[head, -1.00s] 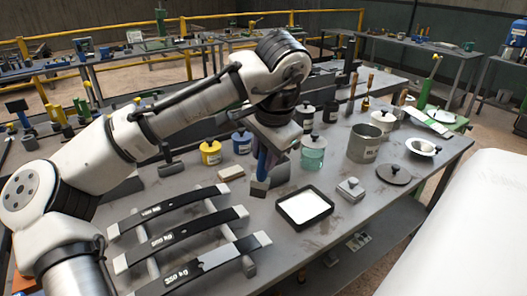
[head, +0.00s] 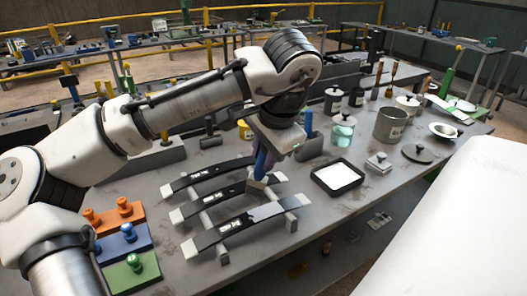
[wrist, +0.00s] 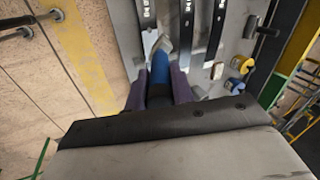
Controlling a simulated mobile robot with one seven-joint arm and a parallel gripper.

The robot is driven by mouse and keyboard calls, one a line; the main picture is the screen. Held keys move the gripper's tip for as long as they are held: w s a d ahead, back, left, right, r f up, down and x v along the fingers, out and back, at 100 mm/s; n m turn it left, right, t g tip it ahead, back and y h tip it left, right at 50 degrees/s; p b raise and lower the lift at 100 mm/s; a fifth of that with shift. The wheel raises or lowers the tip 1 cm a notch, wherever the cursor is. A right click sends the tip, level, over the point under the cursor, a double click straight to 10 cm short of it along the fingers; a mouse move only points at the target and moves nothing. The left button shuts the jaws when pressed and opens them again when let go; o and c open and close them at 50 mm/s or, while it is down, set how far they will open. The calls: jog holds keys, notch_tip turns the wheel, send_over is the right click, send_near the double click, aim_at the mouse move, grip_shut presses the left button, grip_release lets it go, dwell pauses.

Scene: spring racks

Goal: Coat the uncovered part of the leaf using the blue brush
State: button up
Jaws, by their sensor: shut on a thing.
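Three curved leaf springs lie side by side on a rack on the bench. The middle leaf (head: 205,202) and back leaf (head: 207,174) are black with pale ends. My gripper (head: 268,152) is shut on the handle of the blue brush (wrist: 160,70), bristles downward. The brush head (head: 256,188) is over the right ends of the leaves, beside the front leaf's grey part. I cannot tell whether it touches.
A black-rimmed tray (head: 336,197) with white contents lies right of the leaves. Orange, blue and green plates (head: 122,240) with knobs lie at the left.

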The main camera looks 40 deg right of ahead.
notch_tip(320, 180, down, 6)
jog(key=b, duration=0.6)
jog(key=shift+f+b, duration=0.3)
jog(key=shift+f, duration=0.45)
dwell(0.5)
jog(key=shift+r, duration=0.1)
jog(key=shift+s+d+p, duration=0.8)
jog(key=shift+d+p, duration=0.65)
jog(key=shift+d, duration=1.9)
jog(key=w+a, duration=0.1)
jog(key=a, duration=0.5)
jog(key=shift+w+a+p, duration=0.25)
jog(key=shift+a+p, duration=0.15)
jog(key=shift+p, duration=0.05)
